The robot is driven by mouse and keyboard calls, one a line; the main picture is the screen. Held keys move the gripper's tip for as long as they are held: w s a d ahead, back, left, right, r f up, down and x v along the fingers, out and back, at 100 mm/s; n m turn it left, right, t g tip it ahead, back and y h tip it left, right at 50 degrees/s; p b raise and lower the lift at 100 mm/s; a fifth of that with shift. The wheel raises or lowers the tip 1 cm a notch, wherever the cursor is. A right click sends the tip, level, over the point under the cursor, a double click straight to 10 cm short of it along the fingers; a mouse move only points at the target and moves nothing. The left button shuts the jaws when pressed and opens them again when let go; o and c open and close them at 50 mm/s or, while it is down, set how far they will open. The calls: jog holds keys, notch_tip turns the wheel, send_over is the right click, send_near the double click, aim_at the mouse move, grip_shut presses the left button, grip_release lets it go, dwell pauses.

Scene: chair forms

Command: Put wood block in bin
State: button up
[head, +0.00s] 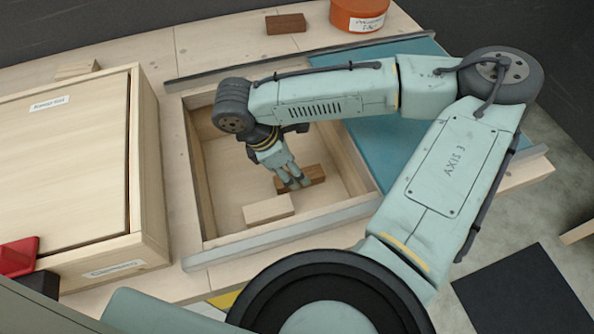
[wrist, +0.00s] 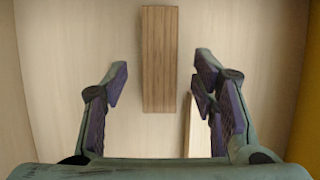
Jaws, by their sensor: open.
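A brown wood block (head: 317,173) lies on the floor of a square open wooden compartment (head: 205,190) in the head view. A pale wood block (head: 268,211) lies beside it, nearer the front wall. My gripper (head: 297,183) points down into the compartment at the brown block, open and empty. In the wrist view the brown block (wrist: 160,58) lies lengthwise between the two spread fingers and reaches past their tips. The pale block (wrist: 191,125) shows partly behind the right finger. Whether the fingers touch anything is unclear. Another brown block (head: 285,24) lies on the back of the table.
An orange round tub (head: 358,14) with a label stands at the back. A large closed wooden box (head: 65,150) stands at the left, with a small pale block (head: 77,69) behind it. Red and black objects sit at its front corner. A teal panel (head: 400,150) lies right of the compartment.

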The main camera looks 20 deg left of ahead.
jog(key=v, duration=0.8)
jog(key=shift+a+r, duration=0.15)
jog(key=shift+r, duration=0.15)
jog(key=shift+s, duration=0.1)
